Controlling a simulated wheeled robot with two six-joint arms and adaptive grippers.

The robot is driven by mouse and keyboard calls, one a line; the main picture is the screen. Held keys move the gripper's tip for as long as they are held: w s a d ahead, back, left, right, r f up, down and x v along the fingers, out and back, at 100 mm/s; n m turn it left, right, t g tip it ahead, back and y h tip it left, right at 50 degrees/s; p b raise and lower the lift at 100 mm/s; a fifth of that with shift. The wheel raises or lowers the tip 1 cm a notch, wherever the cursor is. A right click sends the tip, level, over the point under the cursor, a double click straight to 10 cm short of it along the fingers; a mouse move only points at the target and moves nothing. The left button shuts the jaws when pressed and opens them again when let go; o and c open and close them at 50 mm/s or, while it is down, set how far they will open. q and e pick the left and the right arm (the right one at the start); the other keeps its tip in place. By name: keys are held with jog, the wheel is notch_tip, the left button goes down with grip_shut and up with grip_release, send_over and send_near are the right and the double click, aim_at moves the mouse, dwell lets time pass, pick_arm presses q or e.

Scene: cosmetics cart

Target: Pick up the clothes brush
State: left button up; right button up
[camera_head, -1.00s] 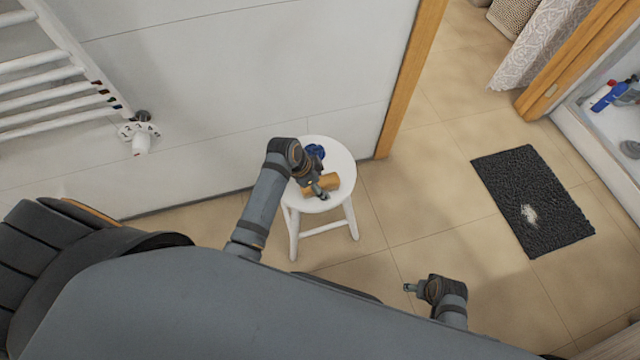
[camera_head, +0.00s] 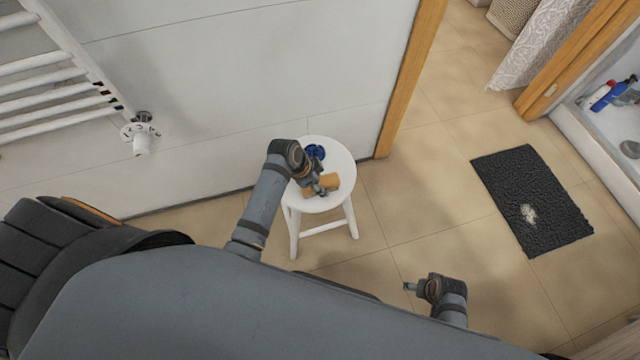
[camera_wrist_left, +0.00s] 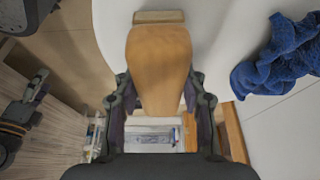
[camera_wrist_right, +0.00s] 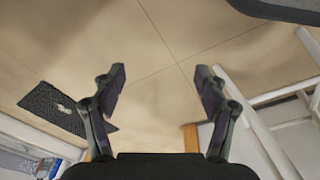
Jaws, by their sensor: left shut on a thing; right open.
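The clothes brush (camera_head: 324,185) has a wooden body and is at the white stool's top. In the left wrist view the brush (camera_wrist_left: 159,70) lies between the two fingers, its far end over the white seat. My left gripper (camera_head: 318,190) is shut on it; in the left wrist view the fingers (camera_wrist_left: 160,93) press on both sides. I cannot tell whether the brush still touches the seat. My right gripper (camera_head: 408,287) is open and empty above the floor; the right wrist view shows its fingers (camera_wrist_right: 160,82) wide apart.
The white stool (camera_head: 341,160) stands close to the wall, and a crumpled blue cloth (camera_head: 315,152) lies on its seat, also seen in the left wrist view (camera_wrist_left: 275,58). A black mat (camera_head: 535,200) lies on the floor at right. A white towel radiator (camera_head: 60,75) hangs at left.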

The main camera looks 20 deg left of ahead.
aim_at(323, 182)
pick_arm(q)
jog(key=c, duration=0.3)
jog(key=shift+b, duration=0.55)
jog(key=shift+c, duration=0.3)
jog(key=r+p, duration=0.2)
jog(key=r, duration=0.3)
jog(key=shift+s+p, duration=0.35)
jog(key=shift+p, duration=0.05)
jog(key=s+a+r+p, duration=0.1)
jog(key=s+r, duration=0.3)
jog(key=s, duration=0.2)
jog(key=s+a+r+p, duration=0.1)
jog(key=s+r+p, duration=0.1)
jog(key=s+r, duration=0.2)
jog(key=s, duration=0.3)
jog(key=shift+a+r+p, duration=0.25)
jog(key=shift+a+p, duration=0.05)
pick_arm(e)
jog(key=s+d+f, duration=0.2)
jog(key=s+f, duration=0.6)
jog(key=s, duration=0.1)
jog(key=shift+s+d+f, duration=0.25)
jog(key=shift+d+f, duration=0.1)
jog(key=shift+f, duration=0.05)
